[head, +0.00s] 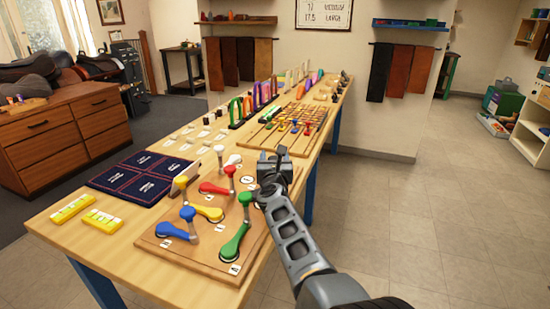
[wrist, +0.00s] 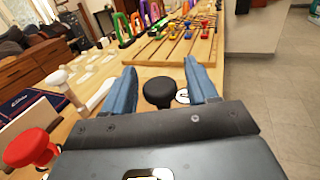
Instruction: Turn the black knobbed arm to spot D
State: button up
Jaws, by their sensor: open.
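The black knob (wrist: 159,92) of the black arm shows in the wrist view between the two fingers of my gripper (wrist: 161,88). Clear gaps show on both sides, so the fingers are open around it without visible contact. A white round marker (wrist: 183,97) lies just right of the knob, partly hidden by the right finger; its letter cannot be read. In the head view my gripper (head: 273,168) is over the far right corner of the wooden board (head: 159,233) and hides the black arm. Spot D cannot be identified.
On the board are a green arm (head: 235,243), blue arm (head: 172,230), yellow arm (head: 208,213), red arm (head: 213,188) and white arm (head: 233,160), with upright knobs. A slotted wooden board with coloured pegs (head: 283,130) lies beyond. A dark mat (head: 144,172) lies left.

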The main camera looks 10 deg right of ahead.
jog(key=s+a+p, duration=0.1)
jog(key=s+p, duration=0.2)
jog(key=s, duration=0.4)
jog(key=shift+s+a+p, duration=0.15)
jog(key=shift+s+p, duration=0.15)
jog(key=shift+p, duration=0.1)
